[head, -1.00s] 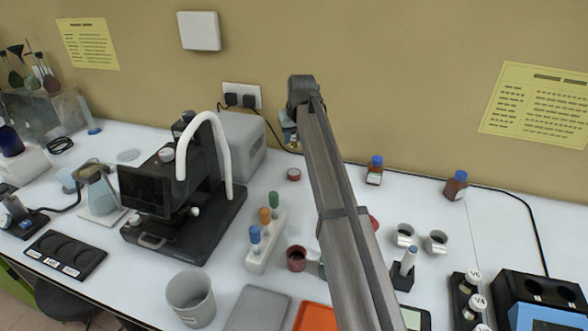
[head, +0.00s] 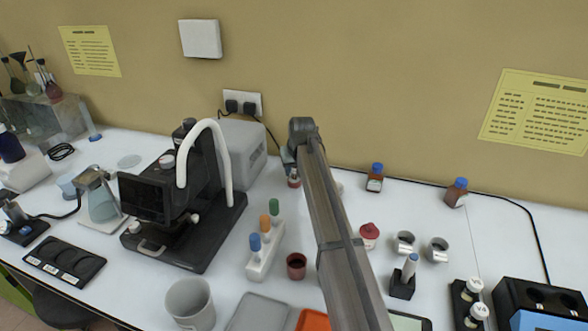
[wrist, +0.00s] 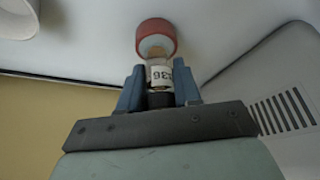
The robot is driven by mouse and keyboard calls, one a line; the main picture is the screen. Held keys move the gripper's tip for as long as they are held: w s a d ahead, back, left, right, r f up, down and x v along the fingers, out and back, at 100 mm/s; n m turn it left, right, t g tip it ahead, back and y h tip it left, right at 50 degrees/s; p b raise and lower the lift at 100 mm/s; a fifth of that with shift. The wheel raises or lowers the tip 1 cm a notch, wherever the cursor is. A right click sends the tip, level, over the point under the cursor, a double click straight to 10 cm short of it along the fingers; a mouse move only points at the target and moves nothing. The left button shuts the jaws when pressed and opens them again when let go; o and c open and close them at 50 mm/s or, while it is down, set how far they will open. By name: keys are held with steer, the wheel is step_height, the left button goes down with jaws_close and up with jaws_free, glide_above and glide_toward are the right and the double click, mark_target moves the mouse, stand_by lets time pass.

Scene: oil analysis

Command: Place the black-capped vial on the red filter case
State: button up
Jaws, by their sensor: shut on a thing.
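The black-capped vial (wrist: 158,75) has a white label with dark print. My gripper (wrist: 159,86) is shut on it, with a blue finger on each side near its black cap. The red filter case (wrist: 156,38), a short red cylinder with a pale face, lies just beyond the vial's far end in the wrist view. I cannot tell whether the two touch. In the head view my gripper (head: 290,164) is right above the red case (head: 294,182), which is partly covered, and the vial is hard to make out.
The black microscope (head: 180,215) and a grey box (head: 237,155) stand close on the left. A rack (head: 266,255) with several coloured tubes, a dark red cup (head: 296,266) and a red-lidded container (head: 369,235) stand nearer. Brown bottles (head: 375,180) stand on the right.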

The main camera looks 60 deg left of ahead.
steer(key=o, duration=1)
steer(key=shift+f, duration=0.1)
steer(key=shift+o, duration=0.2)
steer(key=w+v, duration=0.1)
steer(key=v, duration=1.1)
steer(key=shift+s, duration=0.45)
